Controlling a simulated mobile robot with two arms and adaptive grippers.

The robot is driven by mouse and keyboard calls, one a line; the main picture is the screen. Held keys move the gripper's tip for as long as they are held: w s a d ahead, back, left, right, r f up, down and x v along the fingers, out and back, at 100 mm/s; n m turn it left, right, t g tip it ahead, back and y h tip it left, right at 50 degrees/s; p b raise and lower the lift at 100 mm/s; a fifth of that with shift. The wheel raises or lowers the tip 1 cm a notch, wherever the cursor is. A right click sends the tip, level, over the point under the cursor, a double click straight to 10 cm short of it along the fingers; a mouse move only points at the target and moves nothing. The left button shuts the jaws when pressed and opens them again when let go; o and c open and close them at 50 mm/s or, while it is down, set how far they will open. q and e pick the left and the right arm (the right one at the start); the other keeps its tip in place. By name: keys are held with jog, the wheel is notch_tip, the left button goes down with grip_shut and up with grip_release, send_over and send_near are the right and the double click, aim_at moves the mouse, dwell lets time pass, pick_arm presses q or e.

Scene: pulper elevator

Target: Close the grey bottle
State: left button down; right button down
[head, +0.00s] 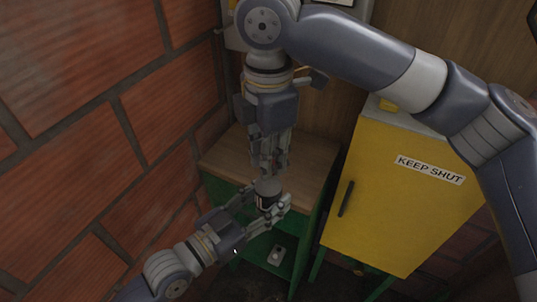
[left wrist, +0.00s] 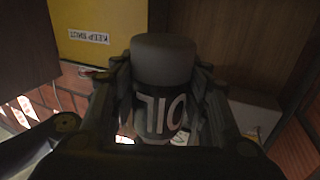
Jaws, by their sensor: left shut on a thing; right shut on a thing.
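The grey bottle (head: 268,187) has a dark band with white lettering. My left gripper (head: 265,204) is shut around it at the band. In the left wrist view the bottle (left wrist: 162,62) stands between the fingers of the left gripper (left wrist: 165,105), and its lettering looks upside down. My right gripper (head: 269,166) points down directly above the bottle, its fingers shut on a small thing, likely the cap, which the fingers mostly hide. I cannot tell whether it touches the bottle.
A wooden-topped green shelf unit (head: 312,160) stands behind and below the grippers. A small pale object (head: 276,255) lies on its lower shelf. A yellow cabinet (head: 390,190) labelled KEEP SHUT stands at the right. A brick wall (head: 90,130) closes off the left side.

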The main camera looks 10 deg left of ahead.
jog(key=m, duration=0.5)
jog(key=shift+m, duration=0.3)
jog(key=m, duration=1)
jog(key=shift+m, duration=0.3)
jog(key=m, duration=0.5)
jog(key=c, duration=1.4)
grip_release()
jog(key=shift+o, duration=0.2)
notch_tip(320, 180, up, 12)
jog(key=shift+f, duration=0.1)
